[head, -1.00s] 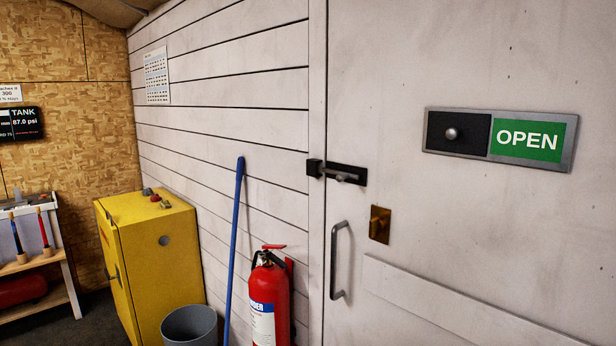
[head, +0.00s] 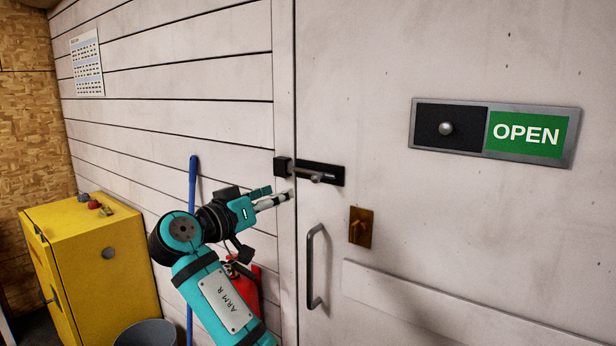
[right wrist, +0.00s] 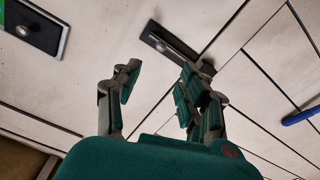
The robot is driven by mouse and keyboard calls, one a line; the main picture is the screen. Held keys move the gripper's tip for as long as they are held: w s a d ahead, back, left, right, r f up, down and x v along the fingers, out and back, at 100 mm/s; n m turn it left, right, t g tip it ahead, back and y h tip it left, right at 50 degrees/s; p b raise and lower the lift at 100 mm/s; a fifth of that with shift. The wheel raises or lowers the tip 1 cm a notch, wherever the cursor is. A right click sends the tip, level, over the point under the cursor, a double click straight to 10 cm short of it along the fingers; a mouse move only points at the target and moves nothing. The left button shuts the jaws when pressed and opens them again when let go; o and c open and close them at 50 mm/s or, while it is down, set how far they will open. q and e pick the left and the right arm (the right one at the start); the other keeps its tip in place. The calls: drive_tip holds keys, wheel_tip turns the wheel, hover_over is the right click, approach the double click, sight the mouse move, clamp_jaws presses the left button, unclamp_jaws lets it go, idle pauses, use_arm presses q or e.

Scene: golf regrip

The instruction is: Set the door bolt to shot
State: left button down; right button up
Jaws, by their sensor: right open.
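The door bolt (head: 330,173) is a black plate with a grey rod and knob, fixed near the door's left edge. A black keeper block (head: 283,166) sits on the frame to its left. I cannot tell whether the rod enters the keeper. In the right wrist view the bolt (right wrist: 168,42) is ahead of the fingers, its keeper end partly hidden by one finger. My right gripper (head: 275,197) is just left of and below the bolt, apart from it. Its fingers (right wrist: 158,78) are spread and empty. My left gripper is not in view.
A door handle (head: 310,268) and brass lock plate (head: 361,227) are below the bolt. An OPEN slider sign (head: 494,131) is to the right. A blue pole (head: 192,180), yellow cabinet (head: 105,265), grey bin (head: 147,334) and mostly hidden red extinguisher (head: 248,290) are left.

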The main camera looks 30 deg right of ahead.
sight(314, 181)
drive_tip(key=p+x, duration=0.4)
drive_tip(key=x, duration=0.9)
drive_tip(key=shift+w+d+r+p, duration=0.15)
drive_tip(key=shift+w+d+p, duration=0.05)
drive_tip(key=shift+d+p, duration=0.15)
drive_tip(key=shift+w+d, duration=0.3)
drive_tip(key=shift+d, duration=0.2)
clamp_jaws()
drive_tip(key=shift+f, duration=0.25)
